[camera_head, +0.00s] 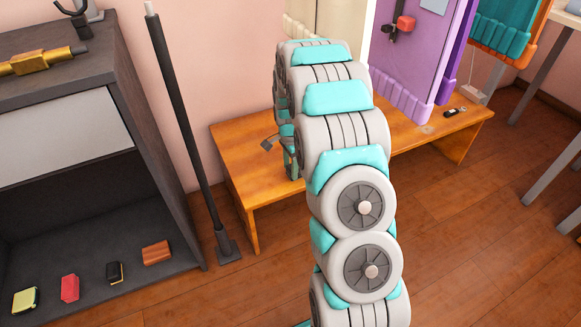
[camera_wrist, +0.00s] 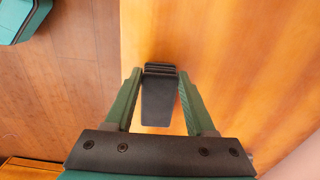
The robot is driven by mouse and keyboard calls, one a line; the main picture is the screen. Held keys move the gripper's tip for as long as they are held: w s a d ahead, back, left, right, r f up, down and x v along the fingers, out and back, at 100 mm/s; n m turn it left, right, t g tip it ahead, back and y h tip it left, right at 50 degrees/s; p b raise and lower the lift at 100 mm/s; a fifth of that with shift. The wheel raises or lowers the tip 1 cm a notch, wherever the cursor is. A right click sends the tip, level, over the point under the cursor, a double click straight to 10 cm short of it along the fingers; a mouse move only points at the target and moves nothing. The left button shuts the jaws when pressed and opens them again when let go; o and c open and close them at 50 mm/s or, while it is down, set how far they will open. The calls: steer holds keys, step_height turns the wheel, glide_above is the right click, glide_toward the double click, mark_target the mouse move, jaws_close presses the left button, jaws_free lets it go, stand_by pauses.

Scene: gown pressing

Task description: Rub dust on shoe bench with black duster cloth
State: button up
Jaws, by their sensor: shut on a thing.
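The shoe bench (camera_head: 240,165) is a low orange-brown wooden bench along the pink wall. Its top also shows in the wrist view (camera_wrist: 235,45). My gripper (camera_wrist: 159,76) is over the left part of the bench and is shut on the black duster cloth (camera_wrist: 158,104), a dark folded piece between the fingers. I cannot tell whether the cloth touches the bench top. In the head view my arm hides most of the gripper and the middle of the bench. A small pale patch, possibly dust (camera_head: 427,129), lies on the bench's right part.
A small black object (camera_head: 455,112) lies near the bench's right end. Purple panels (camera_head: 415,50) hang above the bench. A dark pole (camera_head: 185,130) stands left of it, beside a grey shelf unit (camera_head: 150,125) with several small blocks. Wooden floor is clear in front.

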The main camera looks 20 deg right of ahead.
jaws_close()
steer(key=shift+r, duration=0.1)
steer(key=shift+r+p, duration=0.4)
steer(key=shift+r, duration=2.5)
